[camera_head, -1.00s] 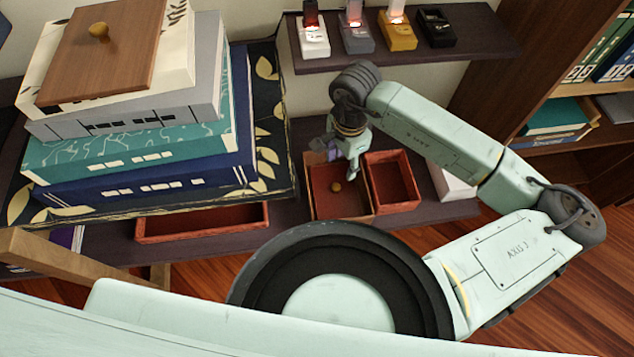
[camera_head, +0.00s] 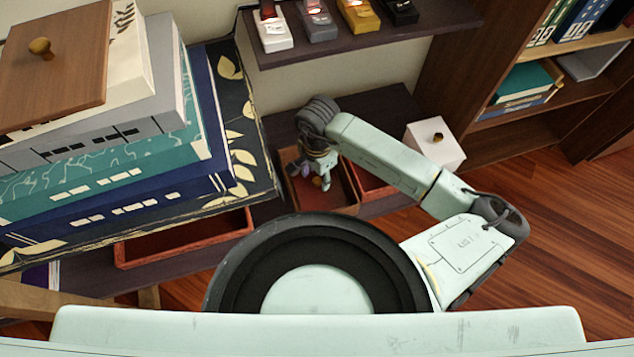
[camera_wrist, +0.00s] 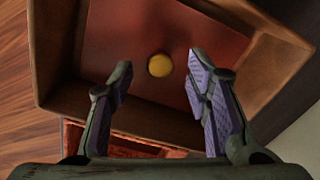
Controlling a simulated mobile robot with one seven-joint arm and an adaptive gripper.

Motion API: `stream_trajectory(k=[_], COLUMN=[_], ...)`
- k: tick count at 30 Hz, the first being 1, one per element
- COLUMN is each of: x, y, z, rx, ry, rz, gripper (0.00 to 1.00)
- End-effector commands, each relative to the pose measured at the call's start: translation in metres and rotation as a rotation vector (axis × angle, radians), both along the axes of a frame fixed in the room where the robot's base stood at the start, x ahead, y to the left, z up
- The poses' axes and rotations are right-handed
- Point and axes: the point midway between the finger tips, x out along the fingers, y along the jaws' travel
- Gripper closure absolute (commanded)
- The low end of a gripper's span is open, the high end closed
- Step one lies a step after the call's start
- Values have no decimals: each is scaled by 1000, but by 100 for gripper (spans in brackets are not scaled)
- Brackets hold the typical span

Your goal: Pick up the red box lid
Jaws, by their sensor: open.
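The red lid (camera_wrist: 130,38) lies inside a brown open-topped box (camera_wrist: 54,40) in the wrist view, with a round yellow knob (camera_wrist: 160,65) near its middle. My gripper (camera_wrist: 158,78) is open, its purple-padded fingers on either side of the knob in the picture and not closed on it. In the head view my gripper (camera_head: 320,180) reaches down over the same box (camera_head: 346,207), and the knob (camera_head: 317,182) shows by the fingers. I cannot tell how far the fingertips are above the lid.
A red-lined box (camera_head: 370,184) stands right beside it, partly behind my arm. A white box with a knob (camera_head: 436,146) is farther right. A long red tray (camera_head: 185,240) lies left, below a large stack of boxes (camera_head: 110,150). A shelf (camera_head: 360,38) hangs above.

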Motion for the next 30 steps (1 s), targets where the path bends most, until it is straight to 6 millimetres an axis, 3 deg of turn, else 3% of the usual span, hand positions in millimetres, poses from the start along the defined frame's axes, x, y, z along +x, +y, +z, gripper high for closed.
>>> stream_trajectory(k=[4,12,30], x=[0,0,0], y=[0,0,0], z=[-15,-18,-17], rx=[2,0,0], ry=[1,0,0], rz=[-1,0,0], gripper=[56,56,96])
